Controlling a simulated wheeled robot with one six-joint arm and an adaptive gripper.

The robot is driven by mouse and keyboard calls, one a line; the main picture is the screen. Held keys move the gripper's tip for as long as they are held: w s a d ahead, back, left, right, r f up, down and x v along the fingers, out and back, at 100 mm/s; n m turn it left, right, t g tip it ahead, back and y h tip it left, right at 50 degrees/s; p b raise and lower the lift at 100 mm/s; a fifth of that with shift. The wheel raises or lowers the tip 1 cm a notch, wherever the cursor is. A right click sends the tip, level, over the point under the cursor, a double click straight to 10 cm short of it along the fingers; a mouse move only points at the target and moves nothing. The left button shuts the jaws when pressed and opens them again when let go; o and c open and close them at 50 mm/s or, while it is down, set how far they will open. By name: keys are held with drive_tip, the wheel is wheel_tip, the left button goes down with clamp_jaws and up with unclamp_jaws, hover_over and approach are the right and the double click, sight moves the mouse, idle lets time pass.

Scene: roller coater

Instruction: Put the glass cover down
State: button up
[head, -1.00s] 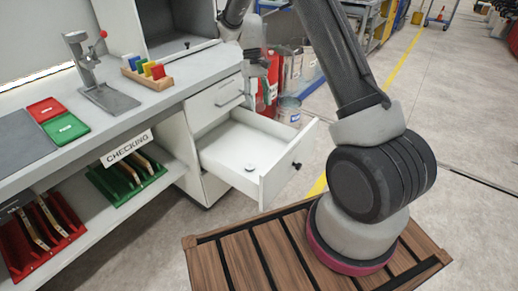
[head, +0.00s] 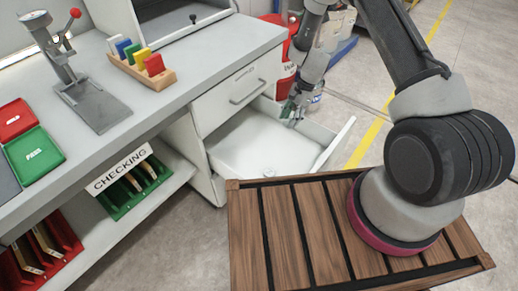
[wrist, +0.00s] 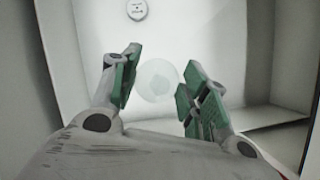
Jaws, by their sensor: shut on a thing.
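The glass cover (wrist: 157,82) is a clear, faint round disc between the green-padded fingers in the wrist view. My gripper (wrist: 158,78) is shut on it. In the head view my gripper (head: 294,108) points down over the back right part of the open white drawer (head: 340,143). The cover cannot be made out there. The drawer's pale floor also shows below the cover in the wrist view (wrist: 215,45). I cannot tell how high the cover is above the floor.
A small round white piece with dark marks (wrist: 137,9) lies on the drawer floor, apart from the cover. The drawer walls (wrist: 50,60) stand close around my gripper. A shut drawer (head: 236,93) and the bench top (head: 185,85) are above left. A slatted wooden deck (head: 300,235) is in front.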

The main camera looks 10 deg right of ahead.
drive_tip(key=f+m, duration=0.1)
drive_tip(key=f, duration=0.3)
drive_tip(key=s+f+m+t, duration=0.1)
drive_tip(key=f+m, duration=0.1)
drive_tip(key=f, duration=0.2)
drive_tip(key=s+f+m+t, duration=0.1)
drive_tip(key=f, duration=0.3)
drive_tip(key=shift+d+f+m, duration=0.2)
drive_tip(key=shift+f+m, duration=0.05)
drive_tip(key=shift+m, duration=0.15)
drive_tip(key=shift+f, duration=2.35)
drive_tip(key=shift+f, duration=0.15)
drive_tip(key=o, duration=1)
